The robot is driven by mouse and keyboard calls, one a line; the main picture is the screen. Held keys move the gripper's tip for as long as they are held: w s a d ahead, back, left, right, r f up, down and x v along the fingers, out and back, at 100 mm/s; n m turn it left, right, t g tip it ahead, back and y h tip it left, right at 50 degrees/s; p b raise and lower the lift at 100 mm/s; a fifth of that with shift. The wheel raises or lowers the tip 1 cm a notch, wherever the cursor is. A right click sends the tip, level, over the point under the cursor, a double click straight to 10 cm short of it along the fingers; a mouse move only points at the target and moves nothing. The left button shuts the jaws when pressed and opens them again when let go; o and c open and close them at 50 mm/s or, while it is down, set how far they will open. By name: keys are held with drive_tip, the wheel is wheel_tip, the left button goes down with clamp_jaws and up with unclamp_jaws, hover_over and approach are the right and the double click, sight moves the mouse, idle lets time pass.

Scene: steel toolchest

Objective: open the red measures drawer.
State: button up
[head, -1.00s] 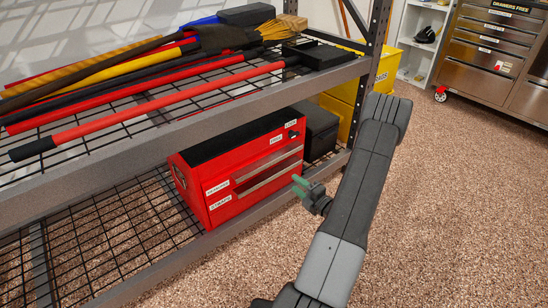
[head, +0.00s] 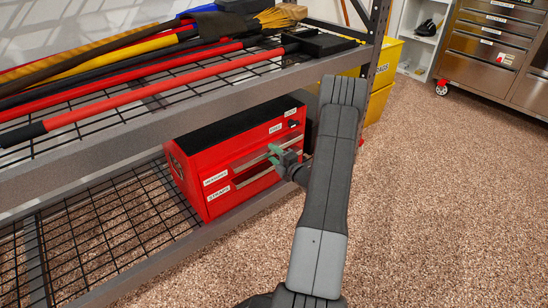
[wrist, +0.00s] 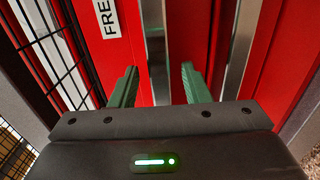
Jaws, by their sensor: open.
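The red toolchest (head: 186,170) with a black top sits on the lower wire shelf in the head view. The measures drawer carries a white label (head: 215,177) on its upper left front, above the one reading STRAPS (head: 218,192). Silver handle strips run along the drawer fronts. My gripper (head: 274,152) is open, with green fingers in front of the upper strip; contact cannot be told. In the wrist view, a silver strip (wrist: 156,60) on a red front lies between the spread fingers (wrist: 159,72). My gripper partly hides the drawer fronts.
A rack upright (head: 375,40) stands right of the chest, with yellow bins (head: 382,75) behind it. Long-handled tools (head: 150,65) lie on the shelf above. The speckled floor (head: 440,200) in front is clear.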

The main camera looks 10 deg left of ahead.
drive_tip(key=shift+a, duration=0.1)
clamp_jaws()
drive_tip(key=p+v, duration=0.3)
drive_tip(key=v, duration=1.5)
drive_tip(key=shift+p, duration=0.4)
drive_tip(key=shift+s, duration=0.1)
unclamp_jaws()
